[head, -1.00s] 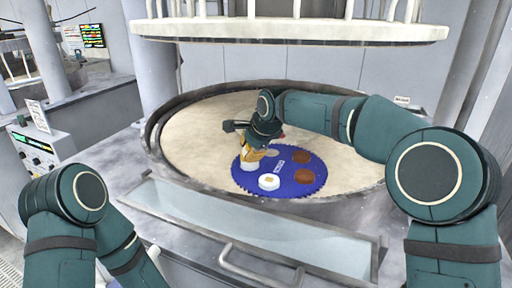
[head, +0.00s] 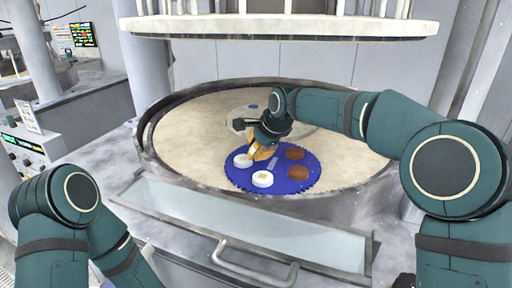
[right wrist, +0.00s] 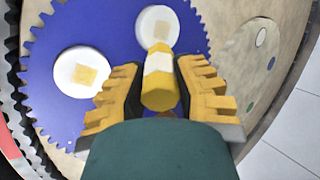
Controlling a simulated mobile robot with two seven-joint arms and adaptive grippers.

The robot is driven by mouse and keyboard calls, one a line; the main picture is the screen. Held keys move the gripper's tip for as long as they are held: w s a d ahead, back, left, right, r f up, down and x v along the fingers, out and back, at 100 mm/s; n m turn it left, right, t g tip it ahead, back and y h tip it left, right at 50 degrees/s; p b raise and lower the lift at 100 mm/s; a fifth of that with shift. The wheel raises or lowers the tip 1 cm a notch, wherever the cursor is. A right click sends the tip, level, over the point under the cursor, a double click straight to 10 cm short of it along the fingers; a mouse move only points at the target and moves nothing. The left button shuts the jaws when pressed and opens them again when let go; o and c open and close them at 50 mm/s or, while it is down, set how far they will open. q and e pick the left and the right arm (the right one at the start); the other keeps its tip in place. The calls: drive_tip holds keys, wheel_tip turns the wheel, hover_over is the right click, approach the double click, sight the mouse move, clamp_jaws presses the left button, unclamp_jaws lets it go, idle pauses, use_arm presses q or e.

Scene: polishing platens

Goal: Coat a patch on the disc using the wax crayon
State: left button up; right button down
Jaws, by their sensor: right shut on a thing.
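A blue toothed disc (head: 278,188) lies on the pale round platen (head: 190,130). It bears two white round pieces, one at left (head: 243,160) and one at front (head: 262,179), and two brown round pieces (head: 295,153). Both white pieces show a tan patch in the right wrist view. My right gripper (right wrist: 157,68) is shut on the yellow wax crayon (right wrist: 158,92), which has a white band. The crayon's far end overlaps the edge of one white piece (right wrist: 157,22); whether it touches, I cannot tell. My left gripper is out of view.
The platen has a raised grey rim (head: 150,150). A glass-topped panel (head: 240,222) with a handle (head: 250,262) lies in front. A white railed ring (head: 280,26) hangs above. A control box (head: 35,148) stands at left.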

drive_tip(key=shift+r, duration=0.1)
wheel_tip(320, 180, up, 6)
drive_tip(key=p, duration=0.5)
